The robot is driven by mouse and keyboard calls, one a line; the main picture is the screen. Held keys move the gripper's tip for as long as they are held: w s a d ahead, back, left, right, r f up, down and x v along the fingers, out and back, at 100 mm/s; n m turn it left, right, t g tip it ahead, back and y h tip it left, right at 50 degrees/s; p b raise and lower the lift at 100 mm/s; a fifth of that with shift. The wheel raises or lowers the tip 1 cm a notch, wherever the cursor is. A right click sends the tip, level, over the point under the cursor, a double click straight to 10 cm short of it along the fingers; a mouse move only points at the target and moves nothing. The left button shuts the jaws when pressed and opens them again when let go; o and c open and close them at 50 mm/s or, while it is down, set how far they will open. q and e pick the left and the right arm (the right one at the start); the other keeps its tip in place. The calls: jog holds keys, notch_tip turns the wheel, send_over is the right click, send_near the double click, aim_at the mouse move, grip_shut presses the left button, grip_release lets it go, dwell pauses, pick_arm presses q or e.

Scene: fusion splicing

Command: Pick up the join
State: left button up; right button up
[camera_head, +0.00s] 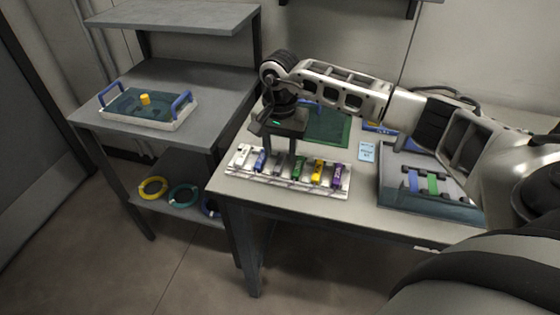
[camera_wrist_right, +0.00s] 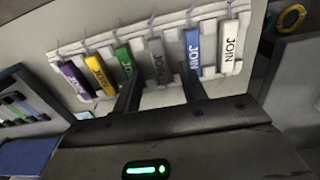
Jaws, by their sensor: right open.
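Several small coloured blocks lie in a row on a white rack (camera_head: 232,170) near the table's front edge. They are white (camera_head: 241,155), blue (camera_head: 260,161), grey (camera_head: 279,164), green (camera_head: 299,167), yellow (camera_head: 317,171) and purple (camera_head: 337,176). In the wrist view the white (camera_wrist_right: 229,47), blue (camera_wrist_right: 192,47) and grey (camera_wrist_right: 158,62) blocks read "JOIN". My right gripper (camera_wrist_right: 161,88) is open and points down at the row. Its two fingers show on either side of the grey block's near end in that view. Nothing is held. My left gripper is out of view.
A green mat (camera_head: 328,128) and a light blue card (camera_head: 367,151) lie behind the rack. A dark case (camera_head: 430,203) with coloured strips stands at the right. At the left, a shelf unit holds a blue-handled tray (camera_head: 150,121) and coiled rings (camera_head: 183,195).

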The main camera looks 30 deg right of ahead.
aim_at(280, 164)
jog(key=shift+f, duration=1.45)
grip_shut()
jog(key=shift+r, duration=0.15)
